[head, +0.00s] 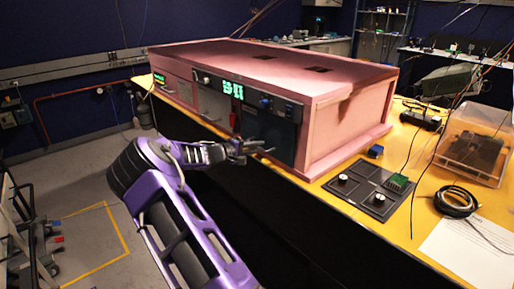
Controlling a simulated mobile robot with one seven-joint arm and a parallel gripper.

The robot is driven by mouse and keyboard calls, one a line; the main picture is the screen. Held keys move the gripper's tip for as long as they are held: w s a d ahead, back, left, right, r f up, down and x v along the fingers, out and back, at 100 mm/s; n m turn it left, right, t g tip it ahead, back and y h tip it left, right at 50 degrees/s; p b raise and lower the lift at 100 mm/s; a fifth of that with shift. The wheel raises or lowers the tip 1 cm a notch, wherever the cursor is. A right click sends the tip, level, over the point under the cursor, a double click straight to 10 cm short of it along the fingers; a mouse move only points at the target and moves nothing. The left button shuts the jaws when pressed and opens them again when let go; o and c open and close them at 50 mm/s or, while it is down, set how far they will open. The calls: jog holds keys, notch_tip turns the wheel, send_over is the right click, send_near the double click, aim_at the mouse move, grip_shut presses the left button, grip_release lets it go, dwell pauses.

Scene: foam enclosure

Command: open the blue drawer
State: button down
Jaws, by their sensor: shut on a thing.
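The pink foam enclosure (330,108) stands on the yellow-topped bench. The blue drawer (281,138) is the dark blue front panel at the right end of its front face. It looks flush with the front, though my gripper hides part of it. My gripper (262,149), at the end of my purple arm, is in front of the drawer's left part. Its fingers are shut on the drawer's handle, which is small and mostly hidden by them.
A control strip with green displays (232,89) runs above the drawer. A black panel with knobs (361,192), a clear bin (474,142), a coiled cable (456,202) and white paper (473,251) lie to the right on the bench. Open floor (92,190) is at left.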

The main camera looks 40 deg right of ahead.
jog(key=f+b+v, duration=0.3)
jog(key=f+v, duration=0.1)
jog(key=v, duration=1.5)
jog(key=shift+s+a, duration=0.2)
jog(key=shift+a, duration=0.55)
jog(key=c, duration=0.9)
grip_release()
jog(key=v, duration=1.7)
jog(key=shift+a, duration=0.2)
jog(key=shift+s+r, duration=0.1)
jog(key=shift+r, duration=0.05)
